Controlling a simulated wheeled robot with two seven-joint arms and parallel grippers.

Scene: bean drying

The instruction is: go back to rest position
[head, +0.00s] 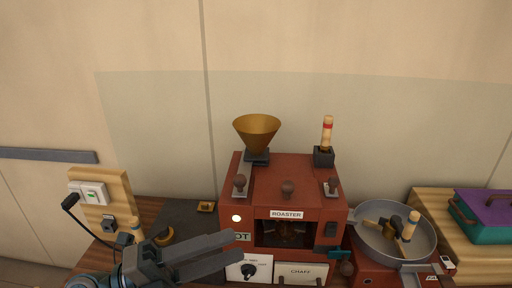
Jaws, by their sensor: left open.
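My left gripper (237,253) comes in at the bottom, with its two dark grey fingers pointing right and a gap between them. It is open and nothing shows between its fingers. The fingers cover the lower left front of the red roaster (275,193), partly hiding a label that ends in "OT". I cannot tell from this view whether they touch the roaster. My right gripper is not in view.
A brass funnel (257,132) and an upright wooden-handled piece (327,135) top the roaster. A grey pan (428,243) sits right of it, beside a purple-lidded teal box (485,215). A switch board (98,195) with a black cable stands left.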

